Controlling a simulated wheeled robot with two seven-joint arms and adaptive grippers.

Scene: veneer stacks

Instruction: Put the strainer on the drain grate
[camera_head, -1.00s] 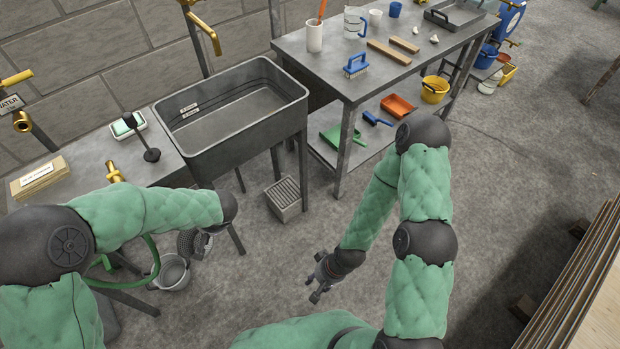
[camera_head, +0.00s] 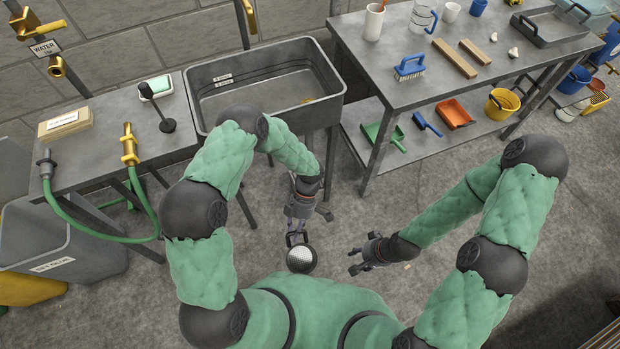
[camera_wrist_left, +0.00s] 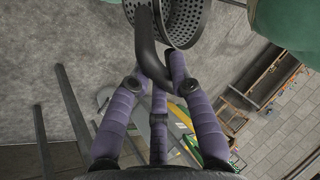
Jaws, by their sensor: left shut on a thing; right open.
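The strainer (camera_head: 301,260) is a dark round bowl with a pale perforated bottom. My left gripper (camera_head: 297,238) is shut on its curved dark handle and holds it in front of my body. In the left wrist view the perforated bowl of the strainer (camera_wrist_left: 183,20) shows at the top, and the fingers of my left gripper (camera_wrist_left: 160,82) close around the handle. My right gripper (camera_head: 354,261) is open and empty, just right of the strainer. I cannot make out the drain grate now; my left arm covers part of the floor below the sink.
A grey sink (camera_head: 265,78) stands behind my left arm, with a side table (camera_head: 90,125) and hose at left. A workbench (camera_head: 420,85) with tools stands at right. A grey bin (camera_head: 65,235) is at far left. The middle floor is clear.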

